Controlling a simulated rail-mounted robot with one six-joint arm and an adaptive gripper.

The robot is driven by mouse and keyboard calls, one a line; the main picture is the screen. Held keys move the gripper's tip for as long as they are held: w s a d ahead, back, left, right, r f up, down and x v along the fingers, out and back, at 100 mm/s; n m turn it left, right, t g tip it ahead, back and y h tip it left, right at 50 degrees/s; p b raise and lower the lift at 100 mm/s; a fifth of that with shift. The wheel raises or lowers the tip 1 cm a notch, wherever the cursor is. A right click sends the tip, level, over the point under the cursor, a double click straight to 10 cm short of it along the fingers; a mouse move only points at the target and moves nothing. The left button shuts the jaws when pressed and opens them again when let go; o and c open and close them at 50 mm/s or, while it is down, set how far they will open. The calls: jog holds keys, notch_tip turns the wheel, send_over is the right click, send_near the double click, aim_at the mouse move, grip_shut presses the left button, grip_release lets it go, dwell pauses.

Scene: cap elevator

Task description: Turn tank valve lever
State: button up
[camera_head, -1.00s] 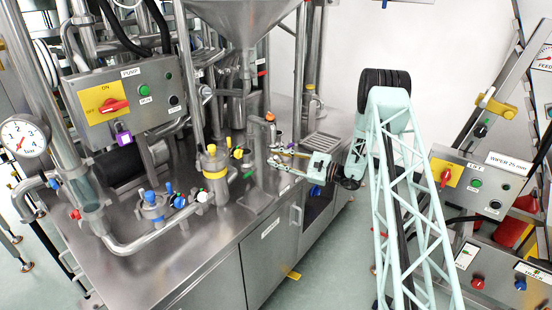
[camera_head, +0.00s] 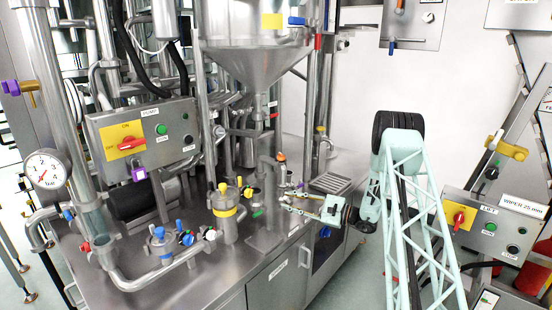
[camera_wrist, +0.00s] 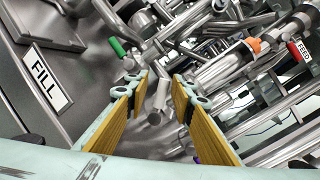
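My gripper (camera_head: 288,201) is at the right edge of the steel machine top, its fingers pointing left. In the wrist view, its two yellow-padded fingers (camera_wrist: 158,92) are apart. A round steel rod end (camera_wrist: 157,104) shows between them; I cannot tell whether they touch it. The steel hopper tank (camera_head: 255,60) hangs above the machine. Several coloured handles are near: a green one (camera_wrist: 117,46), an orange one (camera_wrist: 254,45) and a red one with a FEED label (camera_wrist: 301,50). A red handle (camera_head: 273,115) is under the hopper. I cannot tell which is the tank valve lever.
Steel pipes and a yellow-banded cylinder (camera_head: 224,210) crowd the area left of my gripper. A FILL label (camera_wrist: 49,83) is on the panel beside it. A pump box (camera_head: 142,138) stands at the left, a lift box (camera_head: 486,224) at the right.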

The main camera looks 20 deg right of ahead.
jog(key=p+v, duration=0.2)
jog(key=v, duration=0.9)
jog(key=shift+s+a+r+n+g+h+p, duration=0.25)
jog(key=shift+s+a+r+n+g+p, duration=0.4)
jog(key=shift+a+r+g, duration=1.5)
jog(key=shift+s+a+r+n+g+h+p, duration=0.3)
jog(key=shift+s+a+n+g, duration=0.85)
jog(key=shift+a, duration=2.35)
jog(key=shift+s+a+r+n+g+h+p, duration=0.15)
jog(key=shift+s+a+r+n+g+p, duration=0.35)
jog(key=shift+a+r+g, duration=1.4)
notch_tip(320, 180, up, 18)
jog(key=w+a+n+g+h+p, duration=0.1)
jog(key=w+n+h+p, duration=0.2)
jog(key=h, duration=0.6)
jog(key=shift+a+n+h+p, duration=0.3)
jog(key=shift+n+p, duration=0.2)
jog(key=shift+p, duration=0.2)
jog(key=shift+r, duration=0.1)
